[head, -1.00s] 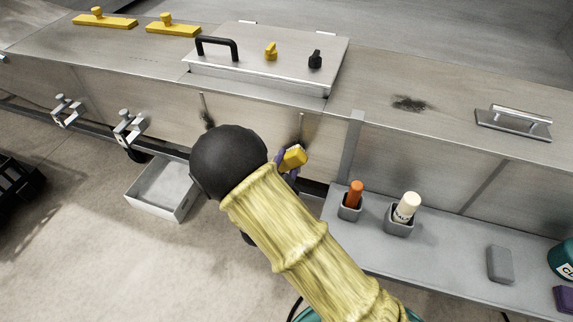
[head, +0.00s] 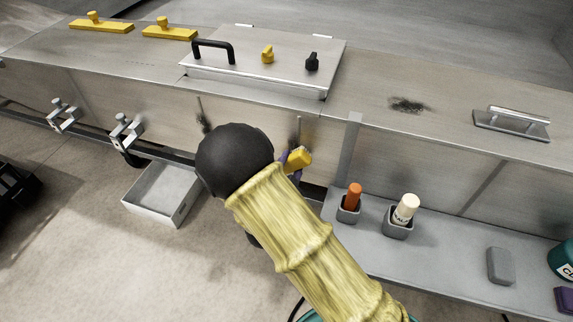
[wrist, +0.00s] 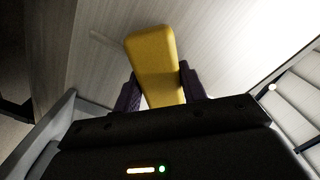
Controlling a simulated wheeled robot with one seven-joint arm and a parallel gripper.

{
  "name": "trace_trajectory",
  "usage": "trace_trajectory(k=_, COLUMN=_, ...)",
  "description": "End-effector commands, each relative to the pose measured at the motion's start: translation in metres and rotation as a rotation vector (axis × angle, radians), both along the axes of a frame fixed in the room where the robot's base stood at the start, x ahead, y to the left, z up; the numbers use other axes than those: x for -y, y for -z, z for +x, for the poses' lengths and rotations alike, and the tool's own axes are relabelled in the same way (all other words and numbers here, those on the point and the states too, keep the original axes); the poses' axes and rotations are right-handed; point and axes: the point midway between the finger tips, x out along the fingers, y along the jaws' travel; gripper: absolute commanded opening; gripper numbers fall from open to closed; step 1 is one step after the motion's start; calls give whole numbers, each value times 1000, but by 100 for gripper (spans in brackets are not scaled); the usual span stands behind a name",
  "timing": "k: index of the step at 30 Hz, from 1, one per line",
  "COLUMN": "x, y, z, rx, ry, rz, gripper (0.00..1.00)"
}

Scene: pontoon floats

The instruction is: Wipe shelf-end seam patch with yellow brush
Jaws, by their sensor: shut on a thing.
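The yellow brush (head: 299,158) is in my gripper, in front of the float's side wall. My gripper (wrist: 157,84) is shut on it, with a dark purple finger on each side of the brush (wrist: 153,62) in the wrist view. The shelf-end seam (head: 299,126) is a short upright line on the wall, left of the grey shelf's end. Its dark patch is largely hidden behind the brush; a little dark shows just above. I cannot tell whether the brush touches the wall. My dark wrist hides part of the wall to the left.
Another seam with a dark smudge (head: 204,122) is further left. A dark stain (head: 407,104) lies on the deck top. The grey shelf (head: 440,255) at right carries an orange-handled and a cream-handled item in holders. A pale open tray (head: 163,193) stands on the floor.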

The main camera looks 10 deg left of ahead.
Motion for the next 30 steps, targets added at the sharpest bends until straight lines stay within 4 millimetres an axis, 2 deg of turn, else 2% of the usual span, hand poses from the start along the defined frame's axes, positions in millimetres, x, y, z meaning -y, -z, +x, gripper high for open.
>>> trace_trajectory(k=11, x=25, y=0, z=-3, rx=1, ry=-1, rz=0, gripper=23)
trace_trajectory(k=21, x=26, y=-2, z=-3, rx=1, ry=-1, rz=1, gripper=23)
trace_trajectory(k=30, x=26, y=-19, z=-1, rx=2, ry=-1, rz=2, gripper=23)
